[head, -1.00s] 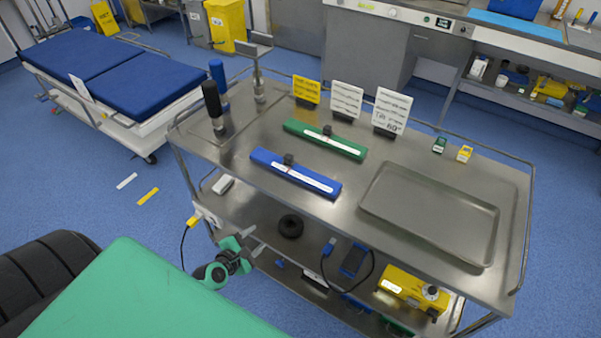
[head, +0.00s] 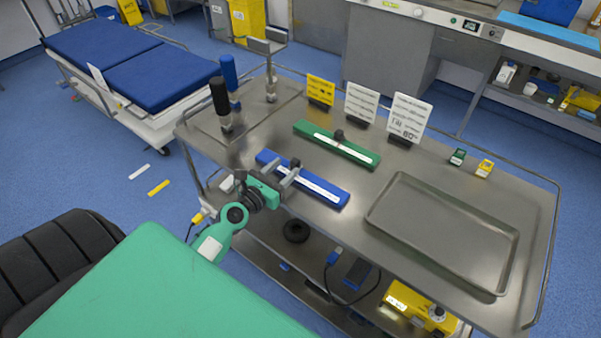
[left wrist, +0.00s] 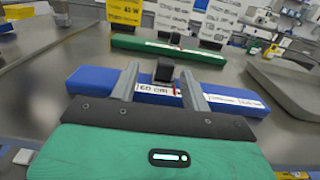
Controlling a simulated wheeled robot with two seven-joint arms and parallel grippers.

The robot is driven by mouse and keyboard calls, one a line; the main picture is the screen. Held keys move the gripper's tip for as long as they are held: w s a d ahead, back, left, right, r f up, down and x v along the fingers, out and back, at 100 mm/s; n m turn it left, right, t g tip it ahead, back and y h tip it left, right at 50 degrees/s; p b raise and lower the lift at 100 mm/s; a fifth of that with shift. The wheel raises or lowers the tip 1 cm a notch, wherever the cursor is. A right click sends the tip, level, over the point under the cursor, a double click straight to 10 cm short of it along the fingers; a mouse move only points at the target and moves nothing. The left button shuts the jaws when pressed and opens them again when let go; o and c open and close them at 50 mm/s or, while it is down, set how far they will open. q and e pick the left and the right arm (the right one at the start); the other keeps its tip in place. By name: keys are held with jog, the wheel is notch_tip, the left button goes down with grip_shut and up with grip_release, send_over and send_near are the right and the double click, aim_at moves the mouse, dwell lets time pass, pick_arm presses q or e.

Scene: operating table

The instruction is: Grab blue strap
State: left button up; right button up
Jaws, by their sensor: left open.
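The blue strap (head: 322,190) lies flat on the steel cart's top, a long blue bar with a white label strip and a small black knob. My left gripper (head: 291,175) is open over the near side of its left half. In the left wrist view the blue strap (left wrist: 93,81) runs across the picture, and the two grey fingers of my left gripper (left wrist: 157,85) stand on either side of the black knob (left wrist: 165,71). I cannot tell whether the fingers touch the strap. My right gripper is not in view.
A green strap (head: 345,146) lies parallel behind the blue one. An empty metal tray (head: 440,272) is at the right. Sign cards (head: 362,103) stand at the back. A black-handled post (head: 219,97) stands at the cart's left end.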

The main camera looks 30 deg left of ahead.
aim_at(292, 163)
pick_arm(q)
jog(key=shift+w, duration=0.65)
jog(key=shift+w+d+r+p, duration=0.25)
jog(key=shift+w+p, duration=0.1)
jog(key=shift+w, duration=0.1)
jog(key=w, duration=0.4)
jog(key=shift+w+d+f+p, duration=0.1)
jog(key=shift+w+d+p, duration=0.05)
jog(key=shift+d+p, duration=0.25)
jog(key=c, duration=0.9)
grip_shut()
